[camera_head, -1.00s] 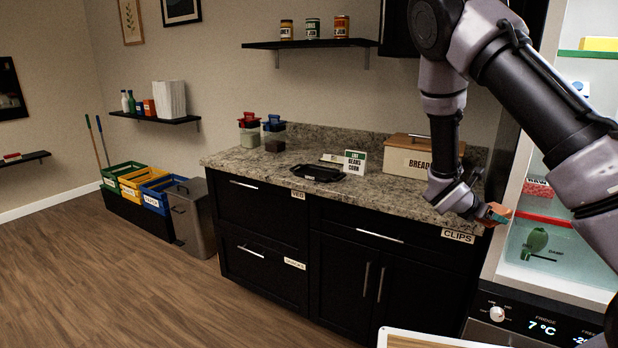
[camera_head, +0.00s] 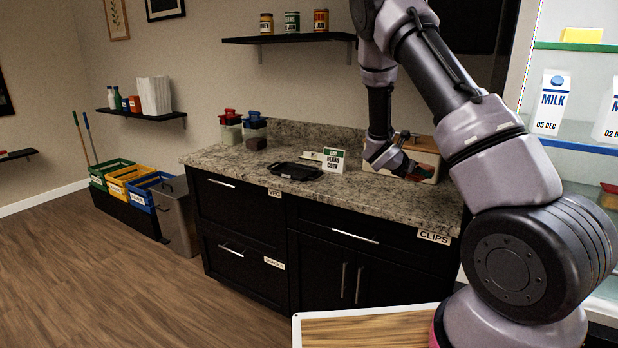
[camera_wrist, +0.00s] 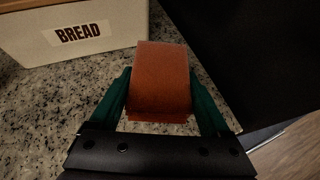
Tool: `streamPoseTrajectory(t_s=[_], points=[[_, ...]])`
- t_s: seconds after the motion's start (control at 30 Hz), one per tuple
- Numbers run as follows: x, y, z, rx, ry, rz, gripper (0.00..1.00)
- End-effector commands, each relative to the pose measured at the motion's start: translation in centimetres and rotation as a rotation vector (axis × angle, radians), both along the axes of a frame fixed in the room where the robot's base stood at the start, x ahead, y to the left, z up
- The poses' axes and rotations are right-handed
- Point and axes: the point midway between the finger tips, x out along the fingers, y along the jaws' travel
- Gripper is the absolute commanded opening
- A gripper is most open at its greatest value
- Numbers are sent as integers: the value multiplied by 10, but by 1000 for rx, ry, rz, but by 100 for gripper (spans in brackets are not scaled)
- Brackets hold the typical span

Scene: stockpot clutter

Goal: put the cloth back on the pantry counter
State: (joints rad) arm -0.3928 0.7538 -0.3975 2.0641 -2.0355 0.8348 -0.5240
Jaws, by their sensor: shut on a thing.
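My gripper (camera_head: 408,168) is over the right part of the granite pantry counter (camera_head: 350,193), in front of the bread box (camera_head: 424,147). In the wrist view, its two green fingers (camera_wrist: 160,90) are shut on an orange-red folded cloth (camera_wrist: 160,75), gripped from both sides. The speckled counter top (camera_wrist: 65,100) shows beneath and around it, and the bread box (camera_wrist: 75,32) stands just beyond, to the upper left. I cannot tell whether the cloth touches the counter. In the head view the cloth is small and hard to make out.
A black tray (camera_head: 296,171) and a small sign (camera_head: 333,160) stand left of my gripper. Lidded containers (camera_head: 230,128) are at the counter's far left. The front strip of counter is clear. The open fridge (camera_head: 560,90) is at the right, and a wood-topped board (camera_head: 365,330) is at the bottom.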

Motion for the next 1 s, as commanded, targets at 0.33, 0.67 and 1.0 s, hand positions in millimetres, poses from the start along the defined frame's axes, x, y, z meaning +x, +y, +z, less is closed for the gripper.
streamPoseTrajectory(t_s=[0.33,0.67,1.0], points=[[1,-5,-32,-2,5,-1,32],[2,-4,-68,-1,1,0,32],[2,-4,-99,-1,-1,-1,32]])
